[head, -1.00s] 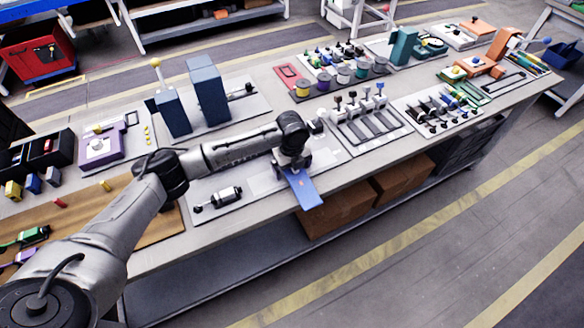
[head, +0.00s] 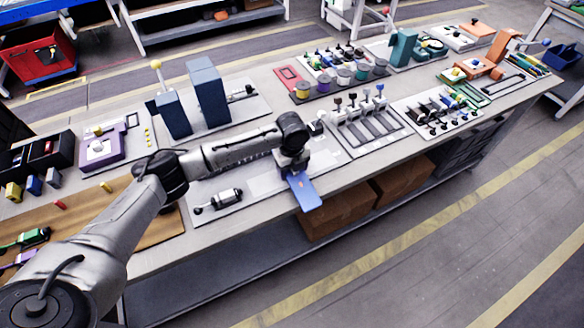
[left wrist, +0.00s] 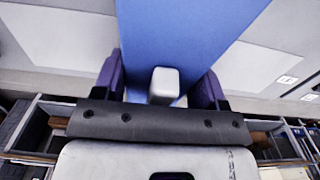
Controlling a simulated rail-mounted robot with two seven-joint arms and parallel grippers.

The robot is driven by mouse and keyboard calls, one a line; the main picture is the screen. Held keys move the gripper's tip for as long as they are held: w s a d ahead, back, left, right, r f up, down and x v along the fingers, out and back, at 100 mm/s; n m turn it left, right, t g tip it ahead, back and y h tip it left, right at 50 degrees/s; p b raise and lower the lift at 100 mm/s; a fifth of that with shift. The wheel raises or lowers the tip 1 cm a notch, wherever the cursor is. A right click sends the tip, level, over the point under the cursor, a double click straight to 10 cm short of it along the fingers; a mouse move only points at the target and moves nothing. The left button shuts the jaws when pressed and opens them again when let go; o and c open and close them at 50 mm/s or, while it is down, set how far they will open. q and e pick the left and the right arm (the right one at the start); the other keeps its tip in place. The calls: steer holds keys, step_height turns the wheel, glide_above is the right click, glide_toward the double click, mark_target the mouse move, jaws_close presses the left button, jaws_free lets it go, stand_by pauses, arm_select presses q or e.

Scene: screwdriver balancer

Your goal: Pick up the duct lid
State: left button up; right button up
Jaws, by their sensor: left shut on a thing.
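The duct lid appears to be the flat blue plate (head: 304,190), which juts past the front edge of the workbench. My left gripper (head: 291,168) is at its inner end, pointing down. A small pale block sits between the fingers at the plate's end. I cannot tell whether the plate still touches the bench. My right gripper is not in view.
A black and silver cylindrical tool (head: 226,198) lies on a pale board left of the gripper. A rack with several levers (head: 368,125) stands to the right. Tall blue blocks (head: 207,92) stand behind my arm. Cardboard boxes (head: 335,215) sit on the shelf below.

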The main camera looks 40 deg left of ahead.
arm_select(q)
step_height(320, 180, up, 5)
steer(key=shift+f+p, duration=0.1)
steer(key=shift+p, duration=0.75)
steer(key=d+r+p, duration=0.2)
steer(key=d+r, duration=0.4)
steer(key=d, duration=0.5)
steer(key=shift+d, duration=0.35)
steer(key=shift+a, duration=0.1)
steer(key=a+f+b, duration=0.1)
steer(key=a+f, duration=0.1)
steer(key=a, duration=0.2)
steer(key=a+f+b, duration=0.1)
steer(key=a+f, duration=0.2)
steer(key=a, duration=0.1)
steer(key=a+f, duration=0.2)
steer(key=a, duration=0.2)
steer(key=shift+f+b, duration=0.2)
steer(key=shift+b, duration=0.2)
steer(key=shift+d+f, duration=0.2)
steer(key=shift+f, duration=1.4)
steer(key=shift+f+p, duration=0.2)
steer(key=shift+p, duration=0.15)
steer(key=o, duration=1)
steer(key=shift+o, duration=0.2)
